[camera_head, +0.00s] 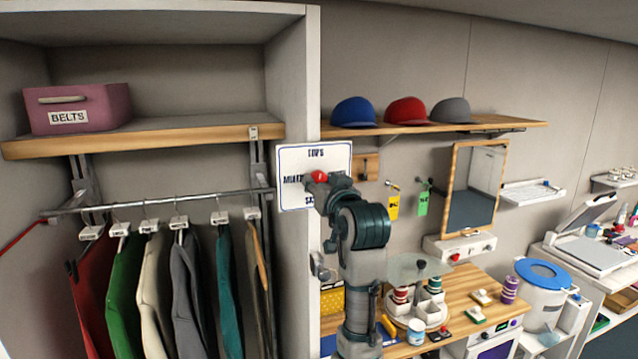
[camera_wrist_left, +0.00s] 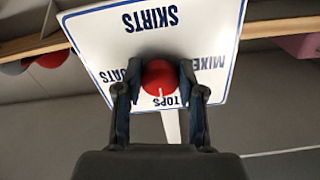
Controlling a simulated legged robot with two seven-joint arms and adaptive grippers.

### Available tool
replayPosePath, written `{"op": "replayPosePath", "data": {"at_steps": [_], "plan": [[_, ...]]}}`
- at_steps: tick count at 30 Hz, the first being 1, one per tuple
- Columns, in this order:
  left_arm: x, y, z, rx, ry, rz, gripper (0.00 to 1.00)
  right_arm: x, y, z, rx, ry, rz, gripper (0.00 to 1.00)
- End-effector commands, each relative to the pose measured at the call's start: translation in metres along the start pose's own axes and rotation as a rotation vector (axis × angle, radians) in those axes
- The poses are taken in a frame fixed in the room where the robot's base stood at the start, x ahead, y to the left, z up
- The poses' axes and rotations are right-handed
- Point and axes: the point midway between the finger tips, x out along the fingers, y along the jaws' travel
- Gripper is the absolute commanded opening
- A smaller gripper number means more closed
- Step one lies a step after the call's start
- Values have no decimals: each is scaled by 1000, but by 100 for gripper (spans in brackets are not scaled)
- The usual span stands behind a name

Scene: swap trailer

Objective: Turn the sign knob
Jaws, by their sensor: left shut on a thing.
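The white sign (camera_head: 338,160) with a blue border hangs on the end panel of the clothes rack. The red sign knob (camera_head: 319,177) is at its middle. In the left wrist view the sign (camera_wrist_left: 215,35) appears upside down, with SKIRTS, MIXED, TOPS and a partly covered COATS around the red knob (camera_wrist_left: 159,74). A small white mark on the knob points toward TOPS. My left gripper (camera_head: 322,183) is shut on the knob, and in the wrist view its fingers (camera_wrist_left: 160,85) sit on either side of it. My right gripper is not in view.
Hanging clothes (camera_head: 190,290) and a pink BELTS box (camera_head: 78,108) are left of the sign. A shelf (camera_head: 440,128) with three caps is at the upper right. A mirror (camera_head: 474,188) and a cluttered wooden counter (camera_head: 465,290) lie right of my arm.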

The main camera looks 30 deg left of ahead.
Motion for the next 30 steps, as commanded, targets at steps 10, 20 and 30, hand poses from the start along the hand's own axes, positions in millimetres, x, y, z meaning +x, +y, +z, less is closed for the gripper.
{"op": "replayPosePath", "data": {"at_steps": [10, 20, 30], "plan": [[0, 3, 2, -171, -5, 3, 4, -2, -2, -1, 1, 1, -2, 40], [0, 2, 0, -216, -1, 3, 4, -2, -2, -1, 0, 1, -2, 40], [0, 1, -1, -217, 2, 2, 46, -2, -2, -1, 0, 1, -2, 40]]}}
